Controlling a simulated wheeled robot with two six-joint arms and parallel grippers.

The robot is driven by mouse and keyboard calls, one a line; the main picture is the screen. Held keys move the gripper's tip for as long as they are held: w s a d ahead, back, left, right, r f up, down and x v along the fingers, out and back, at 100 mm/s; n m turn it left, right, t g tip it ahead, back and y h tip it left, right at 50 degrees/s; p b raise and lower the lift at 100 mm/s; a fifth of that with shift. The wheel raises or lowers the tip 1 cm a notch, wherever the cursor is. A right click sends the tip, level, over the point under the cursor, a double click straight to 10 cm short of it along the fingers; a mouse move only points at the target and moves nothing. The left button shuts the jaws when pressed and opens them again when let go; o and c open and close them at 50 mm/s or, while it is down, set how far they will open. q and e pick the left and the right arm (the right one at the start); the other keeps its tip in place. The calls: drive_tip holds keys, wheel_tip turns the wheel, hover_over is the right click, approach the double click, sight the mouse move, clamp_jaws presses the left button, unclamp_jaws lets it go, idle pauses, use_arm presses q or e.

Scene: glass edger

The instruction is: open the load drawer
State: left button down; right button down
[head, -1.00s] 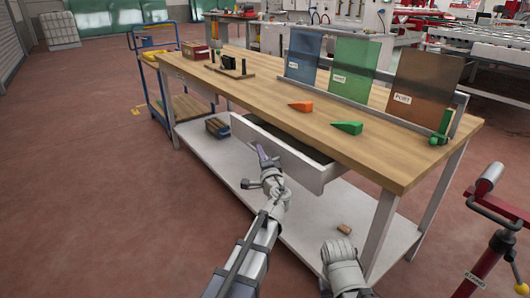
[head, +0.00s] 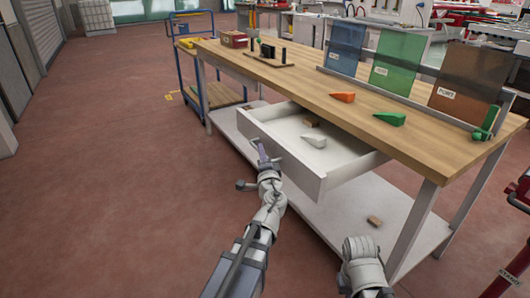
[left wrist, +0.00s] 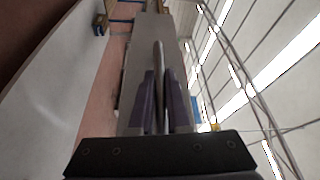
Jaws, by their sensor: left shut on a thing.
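The load drawer (head: 284,156) is white and stands pulled out from under the wooden table top. Its inside shows a grey-white wedge (head: 314,141) and a small brown block (head: 312,123). My left gripper (head: 264,157) is at the middle of the drawer's front, shut on the drawer handle. In the left wrist view the handle (left wrist: 159,75) runs as a bar between the two purple fingers, with the drawer front behind it. The white end of my right arm shows low in the head view, but its fingers cannot be made out.
The workbench top (head: 300,88) carries an orange wedge (head: 342,97), a green wedge (head: 389,118) and upright panels. A lower shelf (head: 355,210) holds a small wooden block (head: 374,221). A blue trolley (head: 190,75) stands beyond the bench. The floor at left is clear.

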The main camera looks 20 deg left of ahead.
idle(0.3)
use_arm(q)
drive_tip(key=c, duration=0.9)
unclamp_jaws()
drive_tip(key=shift+s, duration=0.1)
